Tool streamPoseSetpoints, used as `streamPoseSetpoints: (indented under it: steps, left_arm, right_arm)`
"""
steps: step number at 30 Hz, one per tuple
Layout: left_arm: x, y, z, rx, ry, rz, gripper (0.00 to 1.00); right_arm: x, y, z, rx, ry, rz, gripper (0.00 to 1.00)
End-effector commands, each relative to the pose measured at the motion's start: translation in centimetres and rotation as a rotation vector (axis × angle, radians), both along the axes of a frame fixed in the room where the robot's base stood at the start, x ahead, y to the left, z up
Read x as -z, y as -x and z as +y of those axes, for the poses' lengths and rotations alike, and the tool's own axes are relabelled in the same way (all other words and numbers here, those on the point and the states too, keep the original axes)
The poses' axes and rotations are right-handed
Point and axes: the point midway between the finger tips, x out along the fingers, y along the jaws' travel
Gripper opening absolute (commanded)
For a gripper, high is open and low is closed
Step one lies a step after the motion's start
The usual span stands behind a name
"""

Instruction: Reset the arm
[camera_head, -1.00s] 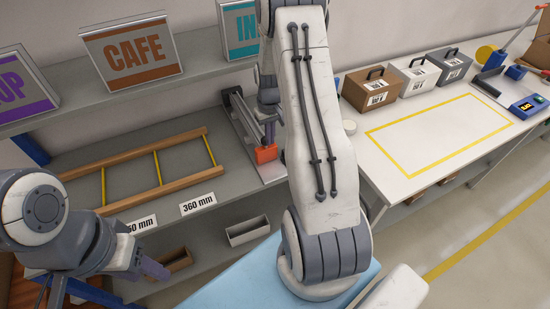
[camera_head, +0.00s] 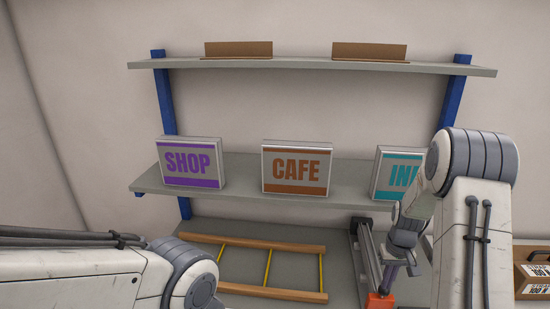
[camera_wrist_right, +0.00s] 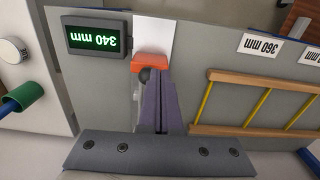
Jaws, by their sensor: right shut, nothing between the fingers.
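My right arm (camera_head: 465,240) comes in at the right of the head view. My right gripper (camera_head: 388,278) is shut and empty, pointing down by the orange block of a measuring rail (camera_head: 366,255). In the right wrist view its closed purple-grey fingers (camera_wrist_right: 158,90) reach toward the orange block (camera_wrist_right: 150,64); I cannot tell whether they touch it. A dark knob (camera_wrist_right: 145,75) shows beside the fingertips. My left arm (camera_head: 110,275) lies across the lower left of the head view, and its gripper is out of view.
A wooden frame with yellow bars (camera_head: 265,262) lies on the bench left of the rail. SHOP (camera_head: 190,163), CAFE (camera_head: 296,168) and INN (camera_head: 395,172) lightboxes stand on the middle shelf. The top shelf (camera_head: 310,66) holds two brown boards. A display (camera_wrist_right: 97,35) reads 340 mm.

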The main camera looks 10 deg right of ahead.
Motion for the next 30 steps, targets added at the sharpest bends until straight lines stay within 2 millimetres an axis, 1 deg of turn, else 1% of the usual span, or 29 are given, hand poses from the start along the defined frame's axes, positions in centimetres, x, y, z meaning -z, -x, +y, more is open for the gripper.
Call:
streamPoseSetpoints:
  steps: [1, 2, 3, 4, 5, 6, 8, 9, 11, 12, 14, 15, 18, 21, 24, 27, 30]
  left_arm:
    - [0.7, 0.0, 0.0, 0.000, 0.000, 0.000, 0.50]
    - [1.1, 0.0, 0.0, -0.001, 0.000, 0.000, 0.50]
    - [1.5, 0.0, 0.0, -0.001, 0.000, 0.000, 0.50]
    - [1.9, 0.0, 0.0, -0.001, 0.000, 0.000, 0.50]
    - [2.4, 0.0, 0.0, -0.002, 0.000, 0.000, 0.50]
    - [2.9, 0.0, 0.0, -0.002, 0.000, 0.000, 0.50]
    - [3.7, 0.0, 0.0, -0.003, 0.000, 0.000, 0.50]
    - [4.3, 0.0, 0.0, -0.003, 0.000, 0.000, 0.50]
    - [5.1, 0.0, 0.0, -0.004, 0.000, 0.000, 0.50]
    - [5.7, 0.0, 0.0, -0.004, 0.000, 0.000, 0.50]
    - [6.4, 0.0, 0.0, -0.005, 0.000, 0.000, 0.50]
    - [6.9, 0.0, 0.0, -0.005, 0.000, 0.000, 0.50]
    - [7.7, 0.0, 0.0, -0.006, 0.000, 0.001, 0.50]
    - [8.2, 0.0, 0.0, -0.006, 0.000, 0.001, 0.50]
    - [8.4, 0.0, 0.0, -0.007, 0.000, 0.001, 0.50]
    - [8.4, 0.0, 0.0, -0.007, 0.000, 0.001, 0.50]
    - [8.4, 0.0, 0.0, -0.007, 0.000, 0.001, 0.50]
  right_arm:
    - [-0.7, -0.4, 2.3, -0.042, 0.001, -0.008, 0.00]
    - [-1.2, -0.5, 3.9, -0.068, 0.000, -0.011, 0.00]
    - [-2.1, -0.5, 6.3, -0.108, -0.002, -0.015, 0.00]
    - [-2.7, -0.3, 8.4, -0.142, -0.003, -0.018, 0.00]
    - [-3.5, 0.1, 10.5, -0.179, -0.005, -0.023, 0.00]
    - [-4.3, 0.9, 13.4, -0.229, -0.008, -0.027, 0.00]
    - [-5.5, 2.6, 17.5, -0.307, -0.015, -0.031, 0.00]
    - [-6.2, 4.2, 20.1, -0.359, -0.020, -0.035, 0.00]
    - [-7.1, 6.9, 23.7, -0.441, -0.029, -0.039, 0.00]
    - [-7.5, 9.0, 25.7, -0.496, -0.035, -0.041, 0.00]
    - [-7.9, 12.3, 28.1, -0.573, -0.044, -0.043, 0.00]
    - [-8.1, 14.4, 29.3, -0.622, -0.050, -0.044, 0.00]
    - [-8.1, 19.1, 31.0, -0.724, -0.066, -0.043, 0.00]
    - [-8.0, 22.3, 31.6, -0.794, -0.076, -0.041, 0.00]
    - [-7.9, 24.0, 31.8, -0.832, -0.081, -0.038, 0.00]
    - [-7.9, 24.6, 31.8, -0.842, -0.083, -0.037, 0.00]
    - [-7.9, 24.6, 31.7, -0.841, -0.082, -0.036, 0.00]
